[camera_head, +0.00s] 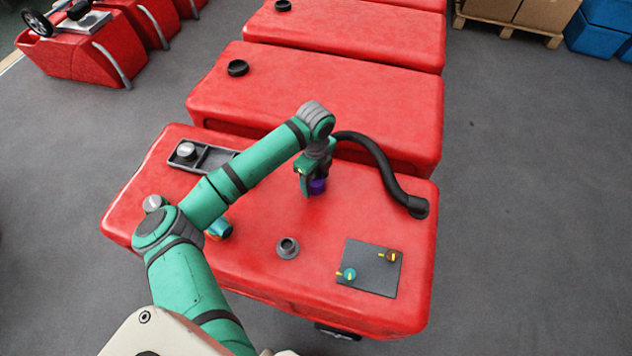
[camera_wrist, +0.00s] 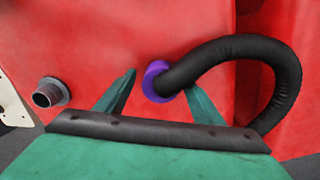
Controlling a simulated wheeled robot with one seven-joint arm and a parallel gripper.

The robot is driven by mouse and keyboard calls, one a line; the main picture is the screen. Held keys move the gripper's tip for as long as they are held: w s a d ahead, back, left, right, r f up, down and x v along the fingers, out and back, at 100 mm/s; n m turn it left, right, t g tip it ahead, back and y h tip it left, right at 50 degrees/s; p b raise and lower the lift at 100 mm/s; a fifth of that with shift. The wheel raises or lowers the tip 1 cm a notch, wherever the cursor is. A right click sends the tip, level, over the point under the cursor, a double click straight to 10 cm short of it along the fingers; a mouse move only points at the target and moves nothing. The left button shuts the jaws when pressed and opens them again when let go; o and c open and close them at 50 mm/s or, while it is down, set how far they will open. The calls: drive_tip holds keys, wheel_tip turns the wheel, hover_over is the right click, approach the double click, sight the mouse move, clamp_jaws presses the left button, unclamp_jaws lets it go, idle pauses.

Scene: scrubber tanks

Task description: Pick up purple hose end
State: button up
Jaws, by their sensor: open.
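The purple hose end (camera_head: 318,187) is a short purple collar on a thick black hose (camera_head: 378,155). The hose curves from the right side of the front red tank up to my gripper. In the wrist view the purple hose end (camera_wrist: 151,78) lies between my two green fingers, nearer the tip level, and the hose (camera_wrist: 228,50) loops off to the right. My gripper (camera_wrist: 162,80) is open around it; a gap shows on the left side, and the right finger is partly covered by the hose. In the head view my gripper (camera_head: 311,184) is over the tank top.
More red tanks stand behind. The tank top around my gripper is mostly clear.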

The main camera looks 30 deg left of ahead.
sight(315, 179)
drive_tip(key=shift+f, duration=0.25)
drive_tip(key=shift+w, duration=0.15)
drive_tip(key=c, duration=1.1)
drive_tip(key=shift+r, duration=0.1)
drive_tip(key=shift+c, duration=0.2)
drive_tip(key=shift+a+r, duration=0.1)
drive_tip(key=shift+r, duration=0.5)
drive_tip(key=shift+s+r, duration=0.2)
drive_tip(key=shift+r, duration=0.95)
drive_tip(key=s+a+r, duration=0.3)
drive_tip(key=s+r, duration=0.6)
drive_tip(key=s, duration=0.4)
drive_tip(key=shift+a+r, duration=0.2)
